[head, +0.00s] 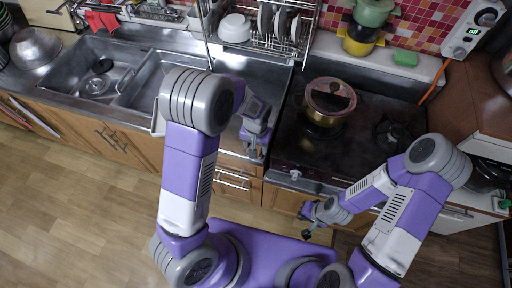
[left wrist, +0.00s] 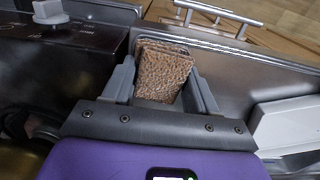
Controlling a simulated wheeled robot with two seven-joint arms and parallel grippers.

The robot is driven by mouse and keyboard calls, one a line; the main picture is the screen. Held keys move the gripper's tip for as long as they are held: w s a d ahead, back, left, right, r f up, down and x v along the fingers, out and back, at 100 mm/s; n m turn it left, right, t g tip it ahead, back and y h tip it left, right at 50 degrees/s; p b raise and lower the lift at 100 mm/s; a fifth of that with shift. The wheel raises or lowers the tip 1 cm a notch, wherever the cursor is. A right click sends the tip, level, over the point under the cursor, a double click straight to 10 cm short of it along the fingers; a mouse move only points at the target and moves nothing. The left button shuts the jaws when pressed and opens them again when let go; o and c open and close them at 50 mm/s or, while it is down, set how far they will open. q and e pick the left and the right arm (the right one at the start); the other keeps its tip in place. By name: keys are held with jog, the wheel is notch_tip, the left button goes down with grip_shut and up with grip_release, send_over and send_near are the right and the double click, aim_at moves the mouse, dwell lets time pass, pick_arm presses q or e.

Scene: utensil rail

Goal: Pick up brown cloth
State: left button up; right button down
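The brown cloth (left wrist: 163,72) shows in the left wrist view, textured and roughly rectangular, in front of the metal counter edge. My left gripper (left wrist: 161,84) has its two fingers on either side of the cloth, spread wide, with narrow gaps seeming to show beside it. In the head view my left gripper (head: 254,148) is at the counter's front edge, between sink and stove; I cannot make out the cloth there. My right gripper (head: 308,222) is low in front of the cabinets, apart from everything, and looks open and empty.
A lidded pot (head: 329,101) stands on the dark stove (head: 352,150), right of my left gripper. The sink (head: 100,75) is at the left, and a dish rack (head: 265,38) stands behind. Open wooden floor (head: 80,215) lies at the lower left.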

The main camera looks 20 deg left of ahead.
pick_arm(q)
jog(key=c, duration=0.4)
notch_tip(320, 180, up, 10)
jog(key=shift+r+p, duration=0.1)
jog(key=shift+p, duration=0.8)
